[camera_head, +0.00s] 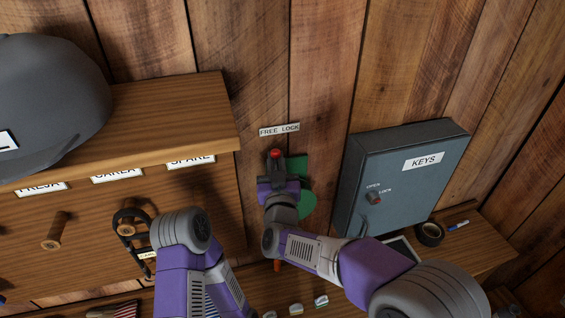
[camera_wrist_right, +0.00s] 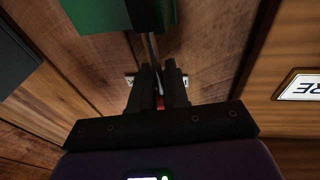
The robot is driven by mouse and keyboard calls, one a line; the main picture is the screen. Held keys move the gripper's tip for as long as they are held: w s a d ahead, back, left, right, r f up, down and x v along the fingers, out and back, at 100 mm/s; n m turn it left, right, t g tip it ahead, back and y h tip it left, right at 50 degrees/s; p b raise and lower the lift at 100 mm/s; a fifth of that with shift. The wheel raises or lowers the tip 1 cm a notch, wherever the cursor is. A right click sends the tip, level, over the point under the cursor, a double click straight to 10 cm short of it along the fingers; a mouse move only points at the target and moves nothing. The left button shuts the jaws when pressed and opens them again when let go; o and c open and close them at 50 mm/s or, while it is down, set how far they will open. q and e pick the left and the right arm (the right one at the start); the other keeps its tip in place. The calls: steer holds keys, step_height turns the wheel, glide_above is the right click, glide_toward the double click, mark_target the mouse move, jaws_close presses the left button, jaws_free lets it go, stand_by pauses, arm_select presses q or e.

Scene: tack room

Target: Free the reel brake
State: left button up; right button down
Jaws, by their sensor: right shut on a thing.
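A green reel (camera_head: 306,187) is mounted on the plank wall, partly hidden behind my right gripper (camera_head: 275,160). Above it is a white label (camera_head: 279,130) reading FREE and LOCK. The brake lever's red knob (camera_head: 275,153) shows at my right fingertips, below the label and slightly left of its middle. In the right wrist view the fingers (camera_wrist_right: 159,70) are shut around the lever, with red (camera_wrist_right: 160,102) between them. A thin grey rod (camera_wrist_right: 150,45) runs from there towards the green reel body (camera_wrist_right: 90,14).
A grey key cabinet (camera_head: 398,185) with an OPEN/LOCK knob stands close to the right of the reel. A wooden shelf unit (camera_head: 190,110) with a grey cap (camera_head: 50,95) is at left.

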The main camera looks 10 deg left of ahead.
steer(key=c, duration=1.3)
jaws_free()
steer(key=shift+o, duration=0.2)
steer(key=b+v, duration=0.1)
steer(key=v, duration=0.6)
steer(key=shift+s+b, duration=0.3)
steer(key=shift+b, duration=0.05)
